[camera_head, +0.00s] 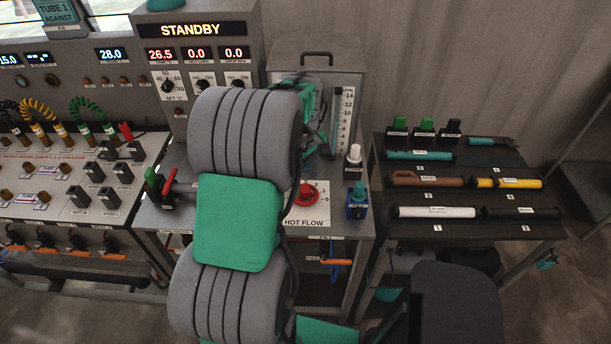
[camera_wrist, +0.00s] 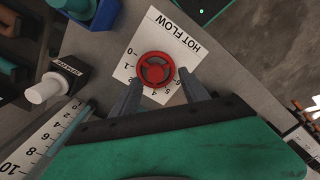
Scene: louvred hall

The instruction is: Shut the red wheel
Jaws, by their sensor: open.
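The red wheel (camera_wrist: 155,70) is a small round handwheel with spokes on a white HOT FLOW plate (camera_wrist: 186,47) with a numbered scale. In the wrist view my gripper (camera_wrist: 159,77) is open, with one dark finger on each side of the wheel's lower part. I cannot tell whether the fingers touch it or are level with it. In the head view the red wheel (camera_head: 307,194) shows just right of my arm, which hides part of the plate. My fingers cannot be made out there.
A white knob (camera_head: 353,156) and a blue-based valve with a teal knob (camera_head: 358,195) stand right of the wheel. A gauge tube (camera_head: 339,115) rises behind. A red-handled lever (camera_head: 170,182) is left of my arm. A tool rack (camera_head: 465,180) stands further right.

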